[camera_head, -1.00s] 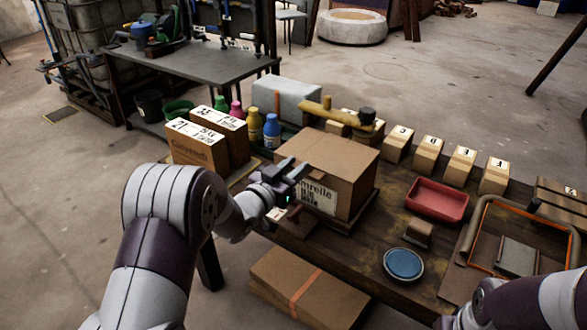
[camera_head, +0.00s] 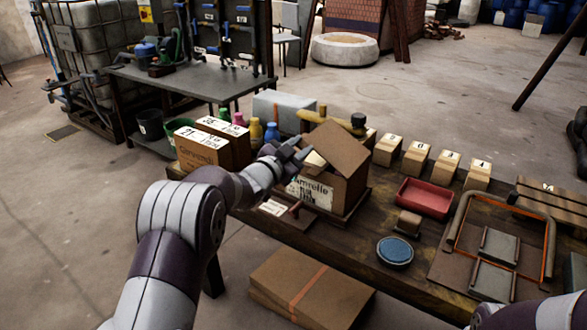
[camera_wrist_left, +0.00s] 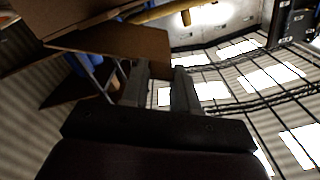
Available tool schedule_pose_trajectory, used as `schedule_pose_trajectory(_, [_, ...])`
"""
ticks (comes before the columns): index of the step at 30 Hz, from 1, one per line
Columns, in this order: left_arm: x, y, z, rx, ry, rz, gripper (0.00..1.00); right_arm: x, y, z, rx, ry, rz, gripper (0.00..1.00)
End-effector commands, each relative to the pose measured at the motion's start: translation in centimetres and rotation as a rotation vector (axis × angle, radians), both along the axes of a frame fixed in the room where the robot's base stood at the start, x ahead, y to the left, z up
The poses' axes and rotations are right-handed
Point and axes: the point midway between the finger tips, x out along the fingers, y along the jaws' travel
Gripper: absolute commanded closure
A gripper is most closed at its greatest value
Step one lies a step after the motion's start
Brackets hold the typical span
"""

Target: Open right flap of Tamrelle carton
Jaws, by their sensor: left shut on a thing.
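The Tamrelle carton (camera_head: 322,190) stands on the table with its label facing me. A large brown top flap (camera_head: 341,147) is raised and tilted, and a smaller flap edge (camera_head: 315,162) shows beside my left gripper. My left gripper (camera_head: 296,152) is at the carton's upper left edge, shut on a flap. In the left wrist view, a cardboard panel (camera_wrist_left: 125,43) reaches to the fingertips, with blue things visible under it. Exactly how the fingers grip it is hard to see. My right gripper is out of view; only part of that arm shows at bottom right.
Two labelled cartons (camera_head: 208,146) and small bottles (camera_head: 271,132) stand left of the carton. A yellow tool (camera_head: 318,117) lies behind it. A red tray (camera_head: 425,197), a blue-topped round dish (camera_head: 395,251) and several small boxes are to the right. Flat cardboard (camera_head: 305,287) lies below in front.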

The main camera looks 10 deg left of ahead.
Motion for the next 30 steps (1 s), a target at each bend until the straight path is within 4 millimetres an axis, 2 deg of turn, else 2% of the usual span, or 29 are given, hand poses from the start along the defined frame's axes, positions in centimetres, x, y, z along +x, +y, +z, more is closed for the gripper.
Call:
schedule_pose_trajectory(15, [-1.2, -4.0, 4.5, 0.457, -0.173, -0.001, 1.00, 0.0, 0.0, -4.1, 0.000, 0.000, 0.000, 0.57])
schedule_pose_trajectory(30, [-3.3, -9.7, 6.4, 0.904, -0.336, 0.000, 1.00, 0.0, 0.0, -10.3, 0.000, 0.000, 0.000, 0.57])
